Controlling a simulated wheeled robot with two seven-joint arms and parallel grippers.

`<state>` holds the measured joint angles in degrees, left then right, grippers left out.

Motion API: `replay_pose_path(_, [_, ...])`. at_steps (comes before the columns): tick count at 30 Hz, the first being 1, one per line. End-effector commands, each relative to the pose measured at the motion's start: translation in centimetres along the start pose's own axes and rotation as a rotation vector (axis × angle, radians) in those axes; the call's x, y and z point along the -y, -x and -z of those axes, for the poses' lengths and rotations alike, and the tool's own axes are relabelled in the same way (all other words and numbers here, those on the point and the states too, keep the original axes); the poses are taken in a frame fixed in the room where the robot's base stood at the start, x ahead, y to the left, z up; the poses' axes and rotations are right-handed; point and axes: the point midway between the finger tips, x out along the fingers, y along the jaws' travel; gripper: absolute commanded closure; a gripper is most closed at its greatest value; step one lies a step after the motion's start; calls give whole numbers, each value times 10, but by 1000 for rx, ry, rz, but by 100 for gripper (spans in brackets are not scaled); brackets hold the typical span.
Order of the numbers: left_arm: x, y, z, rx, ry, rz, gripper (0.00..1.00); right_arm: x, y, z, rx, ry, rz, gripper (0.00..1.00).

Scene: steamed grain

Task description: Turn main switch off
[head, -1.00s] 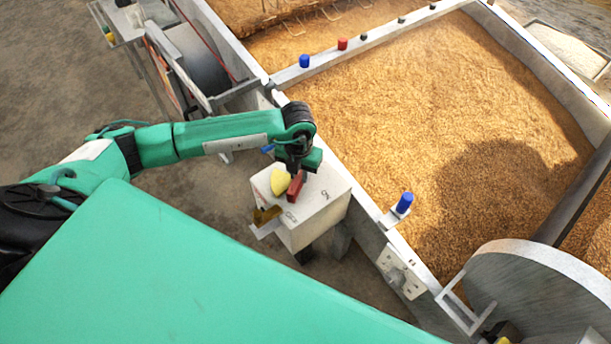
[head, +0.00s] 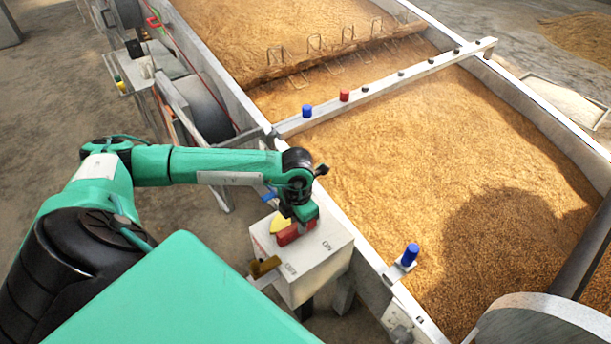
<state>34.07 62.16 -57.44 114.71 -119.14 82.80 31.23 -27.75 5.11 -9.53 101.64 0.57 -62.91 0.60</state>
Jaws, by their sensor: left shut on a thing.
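The main switch is a white box (head: 318,262) with a red handle (head: 290,235) on top and a yellow piece (head: 279,224) beside the handle. The words ON and OFF are printed on its top face, ON at the right and OFF nearer the front. My left gripper (head: 299,222) reaches down from above and is shut on the red handle. The handle lies slantwise across the top, its right part covered by the gripper. My right gripper is not in view.
A brown-gold block (head: 264,267) sticks out at the box's front left corner. A long metal trough of grain (head: 400,150) runs just right of the box. A blue knob (head: 410,254) stands on its near rim.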

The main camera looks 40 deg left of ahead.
Motion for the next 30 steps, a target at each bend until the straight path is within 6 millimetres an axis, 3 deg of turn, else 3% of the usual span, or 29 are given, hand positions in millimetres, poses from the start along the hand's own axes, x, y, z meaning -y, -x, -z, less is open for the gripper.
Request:
replay_pose_path(11, [-1,1,0,3,-6,-1,100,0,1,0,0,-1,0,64])
replay_pose_path(12, [-1,1,0,3,-6,-1,70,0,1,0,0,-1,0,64])
replay_pose_path(15, [0,1,0,2,-5,-1,56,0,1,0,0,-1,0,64])
replay_pose_path(24, [0,2,0,1,-4,-1,56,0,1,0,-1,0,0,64])
replay_pose_path(30, [-1,29,0,4,-4,-2,56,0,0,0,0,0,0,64])
